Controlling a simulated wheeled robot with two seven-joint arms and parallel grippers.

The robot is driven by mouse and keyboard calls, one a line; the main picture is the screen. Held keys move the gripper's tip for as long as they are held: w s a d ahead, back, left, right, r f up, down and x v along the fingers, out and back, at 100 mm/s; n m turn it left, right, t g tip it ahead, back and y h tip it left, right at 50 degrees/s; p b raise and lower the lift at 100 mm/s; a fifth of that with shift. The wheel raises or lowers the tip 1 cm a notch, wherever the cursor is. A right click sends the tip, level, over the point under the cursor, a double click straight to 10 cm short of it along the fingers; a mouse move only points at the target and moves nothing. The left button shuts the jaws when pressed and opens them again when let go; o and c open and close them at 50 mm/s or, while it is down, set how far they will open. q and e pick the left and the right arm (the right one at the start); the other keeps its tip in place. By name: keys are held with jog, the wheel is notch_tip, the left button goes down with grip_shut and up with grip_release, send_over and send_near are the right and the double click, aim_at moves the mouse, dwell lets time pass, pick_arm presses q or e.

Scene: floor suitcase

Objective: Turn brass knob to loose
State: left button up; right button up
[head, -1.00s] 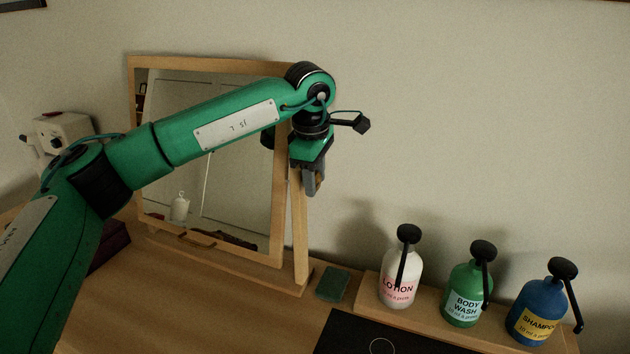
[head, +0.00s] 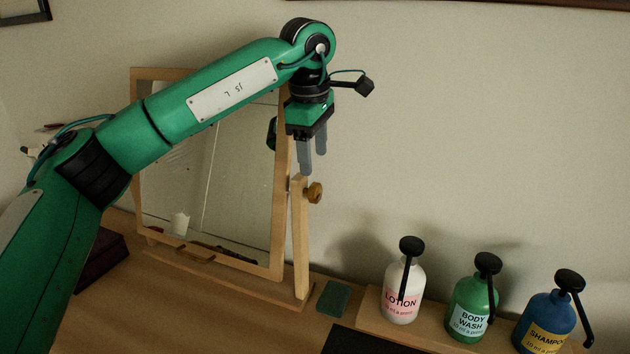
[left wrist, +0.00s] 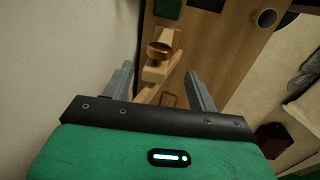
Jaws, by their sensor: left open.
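The brass knob (head: 315,192) sits on the right post (head: 299,240) of the wooden mirror stand, at the side of the framed mirror (head: 215,180). In the left wrist view the knob (left wrist: 160,50) shows beyond and between the open fingers, on the post. My left gripper (head: 313,160) points down just above the knob, open and empty, with a gap between its fingertips and the knob. My right gripper is in neither view.
Lotion (head: 403,290), body wash (head: 472,308) and shampoo (head: 546,322) pump bottles stand on a wooden tray at the right. A small green pad (head: 333,298) lies by the stand's foot. The wall is behind; the air right of the knob is clear.

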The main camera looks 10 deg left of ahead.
pick_arm(q)
jog(key=r, duration=0.5)
jog(key=shift+s+a+r, duration=0.1)
jog(key=shift+s, duration=0.25)
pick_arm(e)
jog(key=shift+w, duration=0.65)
